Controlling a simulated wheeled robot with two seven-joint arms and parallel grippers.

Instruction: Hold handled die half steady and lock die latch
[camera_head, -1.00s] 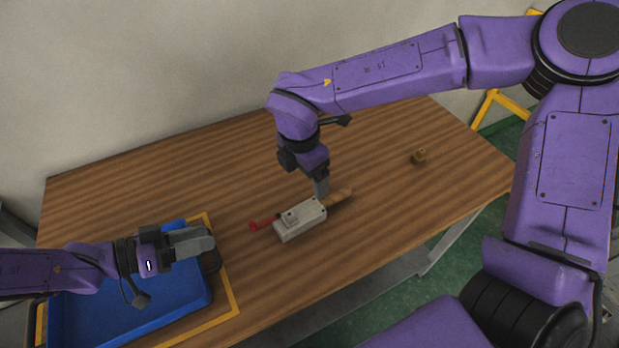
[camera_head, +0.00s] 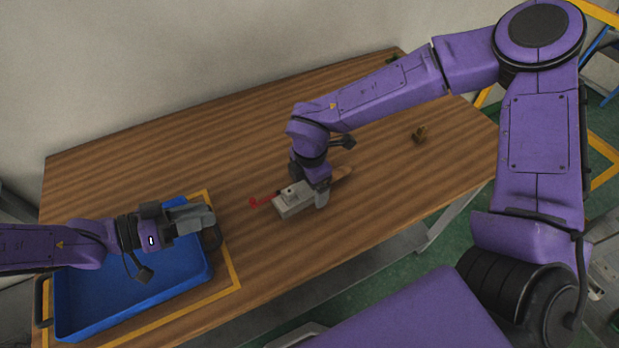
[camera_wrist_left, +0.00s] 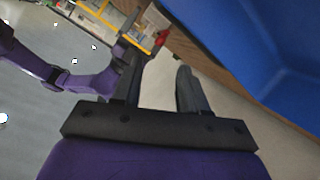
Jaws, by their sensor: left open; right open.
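The grey metal die (camera_head: 291,201) lies on the wooden table, with a wooden handle (camera_head: 343,173) pointing to the upper right and a red latch lever (camera_head: 263,202) sticking out at its left end. My right gripper (camera_head: 321,197) is open and points down at the handle end of the die, with a finger in front of the die's near side. Whether it touches the die is hidden. My left gripper (camera_head: 212,222) is open and empty over the right side of the blue tray, apart from the die. Its fingers also show in the left wrist view (camera_wrist_left: 160,85).
The blue tray (camera_head: 90,326) stands at the table's left front, inside a yellow taped outline (camera_head: 238,283). The table top between the left gripper and the lever is clear.

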